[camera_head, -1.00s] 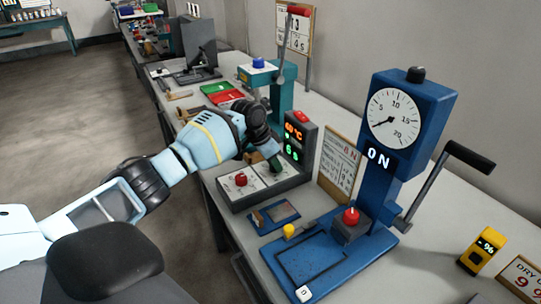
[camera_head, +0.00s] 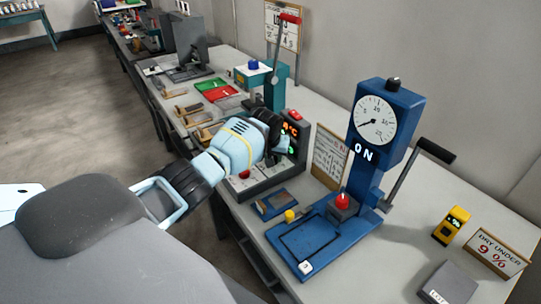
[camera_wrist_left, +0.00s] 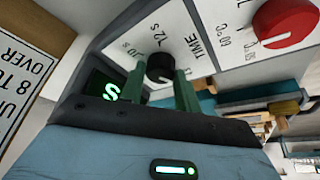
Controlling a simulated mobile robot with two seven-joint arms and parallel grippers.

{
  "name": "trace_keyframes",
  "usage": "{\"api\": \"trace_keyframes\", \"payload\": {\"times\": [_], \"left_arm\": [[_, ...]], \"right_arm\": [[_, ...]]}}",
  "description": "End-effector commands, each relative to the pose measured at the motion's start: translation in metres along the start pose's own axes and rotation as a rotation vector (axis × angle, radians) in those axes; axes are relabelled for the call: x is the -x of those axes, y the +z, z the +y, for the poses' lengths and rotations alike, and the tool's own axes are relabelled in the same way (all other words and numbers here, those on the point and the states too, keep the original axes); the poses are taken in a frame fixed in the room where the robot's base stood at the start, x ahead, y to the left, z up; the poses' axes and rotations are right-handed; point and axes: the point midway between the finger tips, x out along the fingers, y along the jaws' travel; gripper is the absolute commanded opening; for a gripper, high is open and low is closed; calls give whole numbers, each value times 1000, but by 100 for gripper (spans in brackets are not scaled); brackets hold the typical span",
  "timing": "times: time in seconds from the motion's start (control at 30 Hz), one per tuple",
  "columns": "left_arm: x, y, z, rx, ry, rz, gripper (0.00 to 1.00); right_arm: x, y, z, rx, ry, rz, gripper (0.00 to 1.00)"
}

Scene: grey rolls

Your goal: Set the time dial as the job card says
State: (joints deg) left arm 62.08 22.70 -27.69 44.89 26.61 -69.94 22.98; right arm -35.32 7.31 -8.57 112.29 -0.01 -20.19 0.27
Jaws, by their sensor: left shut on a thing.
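The time dial is a black knob (camera_wrist_left: 160,66) on a white plate (camera_wrist_left: 195,30) marked TIME, 12 s and 20 s. In the left wrist view my left gripper (camera_wrist_left: 159,80) has its two green fingers on either side of the knob, shut on it. In the head view the gripper (camera_head: 283,147) is over the grey control box (camera_head: 268,186), and the hand hides the dial. A red knob (camera_wrist_left: 287,22) sits on the neighbouring temperature plate; it also shows in the head view (camera_head: 244,174). A green-lit display (camera_wrist_left: 104,90) is partly covered. My right gripper is out of view.
A framed card (camera_head: 330,156) stands beside the box; its text is too small to read there. A blue press (camera_head: 385,130) with a gauge, ON sign and side lever stands to the right. A yellow meter (camera_head: 451,226) and a DRY UNDER 9 % card (camera_head: 487,252) are farther right.

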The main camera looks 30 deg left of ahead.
Motion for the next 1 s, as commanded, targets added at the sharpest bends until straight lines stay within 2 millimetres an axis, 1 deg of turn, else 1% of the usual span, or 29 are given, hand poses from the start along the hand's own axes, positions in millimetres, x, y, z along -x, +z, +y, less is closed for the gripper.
{"api": "trace_keyframes", "payload": {"times": [0.23, 0.67, 0.7, 0.83, 1.0], "left_arm": [[0, 0, 1, 52, -20, 0, 10], [0, 0, 1, 59, -23, 0, 10], [0, 0, 0, 59, -23, 0, 36], [0, 0, 0, 58, -23, 0, 53], [0, 0, 0, 57, -23, 0, 54]], "right_arm": [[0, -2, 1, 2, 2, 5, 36], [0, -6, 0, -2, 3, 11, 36], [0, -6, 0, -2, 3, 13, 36], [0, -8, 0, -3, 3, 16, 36], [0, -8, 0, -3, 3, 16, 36]]}}
